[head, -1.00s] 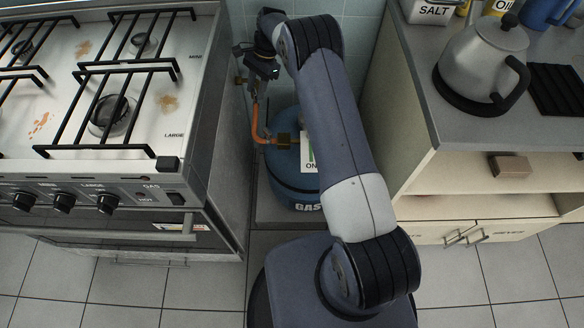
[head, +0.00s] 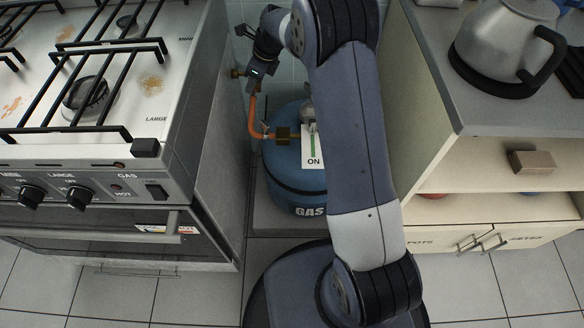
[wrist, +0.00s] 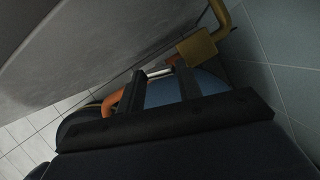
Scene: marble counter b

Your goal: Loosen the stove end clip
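My gripper (head: 254,88) is down in the gap between the stove and the blue gas bottle (head: 285,178), by the upper end of the orange hose (head: 252,118). In the wrist view its two fingers (wrist: 161,76) stand apart. A thin silvery piece (wrist: 158,73), perhaps the stove end clip, shows between the fingertips; I cannot tell whether they touch it. A brass fitting (wrist: 199,47) lies just beyond the right finger, with a bit of orange hose beside it. More orange hose (wrist: 110,105) shows left of the fingers. The clip cannot be made out in the head view.
The stove (head: 190,120) closes the left side, and a tiled wall stands behind. A cabinet (head: 450,165) with a kettle (head: 505,45) on top is on the right.

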